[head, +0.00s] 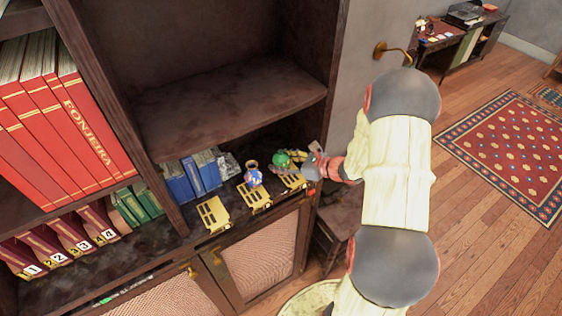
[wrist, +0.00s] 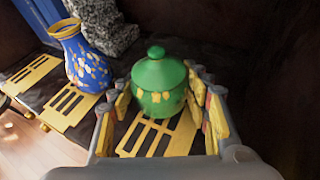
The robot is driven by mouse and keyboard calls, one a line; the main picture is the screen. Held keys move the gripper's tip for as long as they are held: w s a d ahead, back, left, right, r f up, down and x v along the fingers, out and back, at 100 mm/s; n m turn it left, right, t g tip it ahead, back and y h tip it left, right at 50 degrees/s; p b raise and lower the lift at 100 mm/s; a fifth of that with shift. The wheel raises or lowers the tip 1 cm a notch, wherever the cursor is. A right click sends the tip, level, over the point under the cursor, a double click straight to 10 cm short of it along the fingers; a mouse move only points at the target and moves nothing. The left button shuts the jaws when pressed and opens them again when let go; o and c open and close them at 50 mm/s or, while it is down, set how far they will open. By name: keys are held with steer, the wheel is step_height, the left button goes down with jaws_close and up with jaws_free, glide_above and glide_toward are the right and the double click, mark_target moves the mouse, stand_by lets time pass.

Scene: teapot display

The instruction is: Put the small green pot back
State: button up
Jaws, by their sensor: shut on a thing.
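The small green pot (wrist: 160,76), lidded with a round knob and yellow marks, is between the fingers of my gripper (wrist: 163,88) in the wrist view. My gripper is shut on its sides. The pot is upright over a yellow slatted stand (wrist: 142,138); I cannot tell whether its base touches it. In the head view the pot (head: 281,160) is at the right end of the shelf, with my gripper (head: 295,164) reaching in from the right. That view shows part of the rightmost stand (head: 294,182) beneath.
A blue vase (head: 253,175) stands on the middle stand (head: 255,198), left of the pot. The left stand (head: 213,214) is empty. Blue books (head: 187,180) and a grey stone-like block (head: 228,166) are behind. The cabinet's side wall (head: 322,100) is close on the right.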

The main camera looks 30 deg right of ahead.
steer(key=shift+f, duration=0.25)
steer(key=shift+f, duration=0.2)
steer(key=o, duration=1)
steer(key=shift+o, duration=0.2)
steer(key=shift+r, duration=0.15)
